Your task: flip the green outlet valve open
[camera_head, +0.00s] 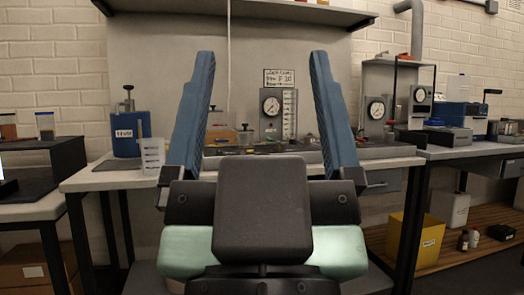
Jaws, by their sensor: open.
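My gripper (262,62) fills the middle of the view. Its two long blue fingers stand wide apart with nothing between them, and its dark body covers the centre. I cannot make out a green outlet valve. A squat blue cylinder (128,134) with a white label and a dark fitting on top stands on the bench, left of my gripper and apart from it. A grey panel with a round gauge and a scale (271,103) stands behind, seen between the fingers. Small brass-coloured fittings (222,132) sit to its left, partly hidden by the left finger.
The bench (100,178) runs across behind my gripper. More gauge equipment (376,109) stands right of the fingers. A shelf (270,10) hangs overhead. A yellow bin (420,240) is below at right.

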